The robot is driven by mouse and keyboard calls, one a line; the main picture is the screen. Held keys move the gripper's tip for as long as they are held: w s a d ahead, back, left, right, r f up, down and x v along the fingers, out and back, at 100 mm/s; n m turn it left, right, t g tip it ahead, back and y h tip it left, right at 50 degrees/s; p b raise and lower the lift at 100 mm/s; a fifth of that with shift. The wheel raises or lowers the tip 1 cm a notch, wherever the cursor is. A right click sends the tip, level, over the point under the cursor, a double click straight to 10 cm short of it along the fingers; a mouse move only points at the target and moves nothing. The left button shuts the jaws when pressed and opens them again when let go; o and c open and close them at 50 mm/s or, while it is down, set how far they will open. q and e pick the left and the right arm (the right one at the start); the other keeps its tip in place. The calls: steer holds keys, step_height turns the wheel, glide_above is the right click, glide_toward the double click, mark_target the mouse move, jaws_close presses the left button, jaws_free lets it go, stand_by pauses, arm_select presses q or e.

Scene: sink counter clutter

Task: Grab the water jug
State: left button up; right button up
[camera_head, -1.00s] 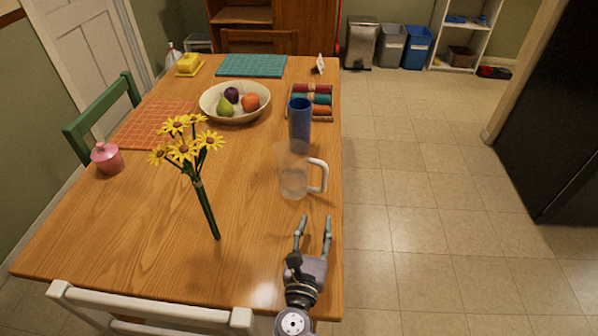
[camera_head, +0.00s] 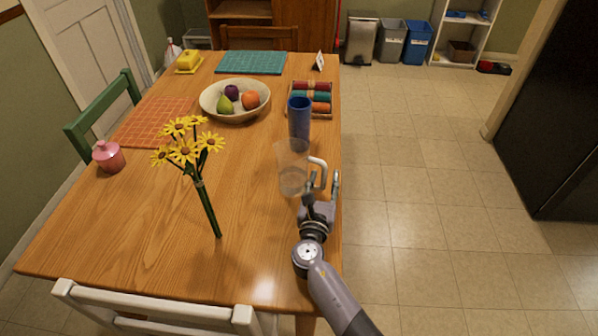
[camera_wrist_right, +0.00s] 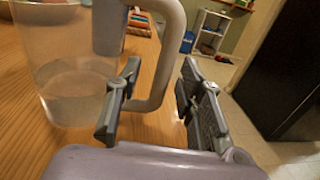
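The clear water jug (camera_head: 291,168) stands upright on the wooden table near its right edge, with its white handle (camera_head: 319,172) on the right side. In the right wrist view the jug (camera_wrist_right: 72,75) is at the left and its handle (camera_wrist_right: 164,75) runs down between the fingers. My right gripper (camera_head: 322,183) is open, its fingers on either side of the handle's lower part. In the right wrist view the right gripper (camera_wrist_right: 158,98) shows a gap between the handle and the right finger; the left finger is close to the handle. My left gripper is not in view.
A blue cup (camera_head: 299,124) stands just behind the jug. A fruit bowl (camera_head: 234,113), a rack of colored rolls (camera_head: 312,98) and a vase-less bunch of yellow flowers (camera_head: 203,190) are on the table. The table's front middle (camera_head: 258,235) is clear.

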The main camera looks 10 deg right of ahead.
steer(key=shift+c, duration=0.5)
jaws_close()
steer(key=shift+r, duration=0.1)
stand_by(0.3)
